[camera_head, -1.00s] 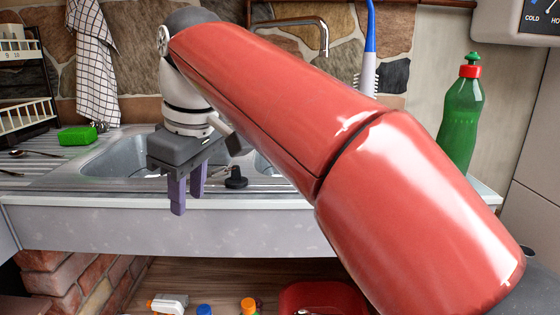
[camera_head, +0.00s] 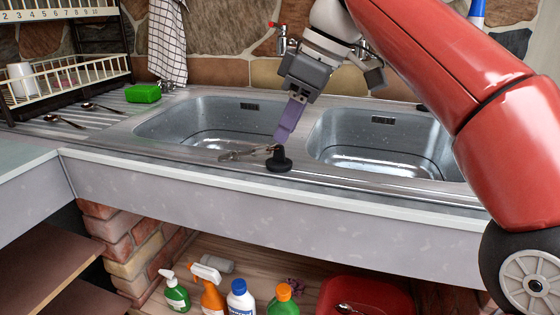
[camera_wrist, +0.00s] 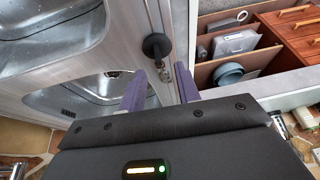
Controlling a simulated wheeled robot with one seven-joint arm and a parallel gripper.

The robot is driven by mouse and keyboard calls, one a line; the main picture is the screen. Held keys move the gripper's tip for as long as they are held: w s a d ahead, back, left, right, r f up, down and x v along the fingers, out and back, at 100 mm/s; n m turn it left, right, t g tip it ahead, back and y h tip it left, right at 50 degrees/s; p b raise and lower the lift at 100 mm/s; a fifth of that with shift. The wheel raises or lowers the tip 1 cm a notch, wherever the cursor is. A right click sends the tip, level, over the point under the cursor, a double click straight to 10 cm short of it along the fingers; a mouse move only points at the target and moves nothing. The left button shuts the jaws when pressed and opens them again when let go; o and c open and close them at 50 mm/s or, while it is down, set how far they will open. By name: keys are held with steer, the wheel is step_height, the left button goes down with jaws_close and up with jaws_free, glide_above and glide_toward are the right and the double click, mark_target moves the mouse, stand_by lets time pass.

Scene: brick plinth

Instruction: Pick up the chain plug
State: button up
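The black chain plug (camera_head: 279,161) sits on the metal rim at the front of the sink, between the two basins. Its metal chain (camera_head: 243,154) lies bunched to its left. My gripper (camera_head: 285,134) points down just above and behind the plug, with purple fingers. In the wrist view my gripper (camera_wrist: 160,70) is open. The plug (camera_wrist: 156,47) shows just beyond the fingertips, roughly in line with the gap. Part of the chain (camera_wrist: 164,72) shows in the gap between the fingers. I cannot tell whether a finger touches the plug.
Two sink basins (camera_head: 222,108) lie behind the plug. A green sponge (camera_head: 143,93) and spoons (camera_head: 67,121) lie on the drainboard at left, near a dish rack (camera_head: 70,88). Several bottles (camera_head: 240,298) and a red basin (camera_head: 366,290) stand below the counter.

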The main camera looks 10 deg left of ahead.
mark_target(279, 156)
steer(key=x, duration=0.3)
steer(key=shift+f+b, duration=0.3)
jaws_close()
